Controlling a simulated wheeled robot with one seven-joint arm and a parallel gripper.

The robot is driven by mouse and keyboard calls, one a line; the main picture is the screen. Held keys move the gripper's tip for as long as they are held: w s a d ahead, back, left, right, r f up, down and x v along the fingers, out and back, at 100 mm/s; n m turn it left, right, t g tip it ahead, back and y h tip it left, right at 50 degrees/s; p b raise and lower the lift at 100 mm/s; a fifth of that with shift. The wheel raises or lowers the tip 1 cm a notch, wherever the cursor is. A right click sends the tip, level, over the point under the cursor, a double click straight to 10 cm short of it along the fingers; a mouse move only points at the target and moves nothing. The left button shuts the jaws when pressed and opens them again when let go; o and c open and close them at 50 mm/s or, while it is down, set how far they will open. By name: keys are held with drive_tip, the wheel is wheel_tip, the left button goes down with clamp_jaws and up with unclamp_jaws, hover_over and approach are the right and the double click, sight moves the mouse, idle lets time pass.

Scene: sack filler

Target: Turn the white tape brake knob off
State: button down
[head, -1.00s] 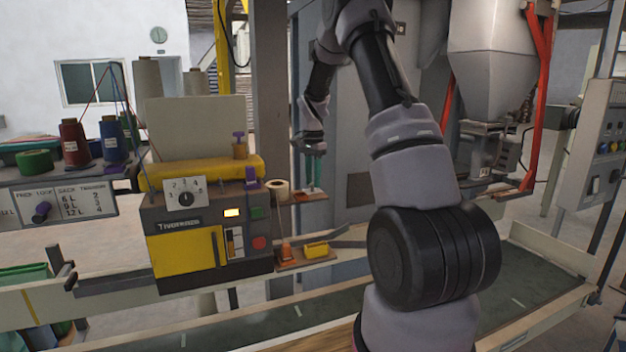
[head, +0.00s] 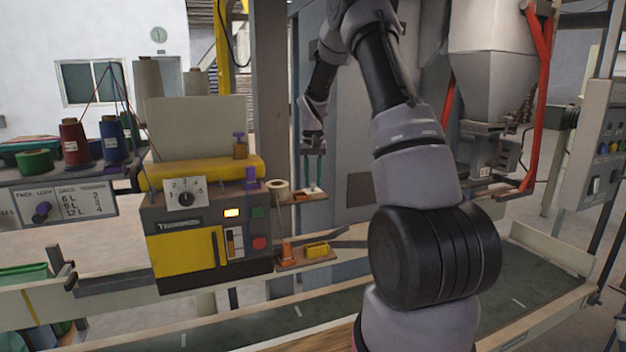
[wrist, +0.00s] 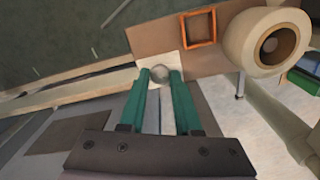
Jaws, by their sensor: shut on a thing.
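The tape brake knob (wrist: 160,72) is a small, round, pale knob on a white square plate (wrist: 175,66) in the wrist view. My gripper (wrist: 160,76) has its two green fingers shut on it, one fingertip on each side. In the head view my gripper (head: 313,190) points straight down onto the small upper shelf right of the yellow and grey sewing machine. The knob itself is too small to make out there. The knob's marking, if any, cannot be read.
A cream tape roll (wrist: 266,40) stands close beside the knob on the brown shelf (wrist: 150,38), with an orange square frame (wrist: 198,27) near it. The machine (head: 200,235) is left of the shelf. A lower shelf (head: 305,261) holds orange and yellow parts. A conveyor (head: 510,290) runs below.

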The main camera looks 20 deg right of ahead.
sight(313, 183)
drive_tip(key=shift+n, duration=0.9)
drive_tip(key=c, duration=0.6)
unclamp_jaws()
drive_tip(key=shift+r, duration=0.1)
wheel_tip(313, 183, up, 11)
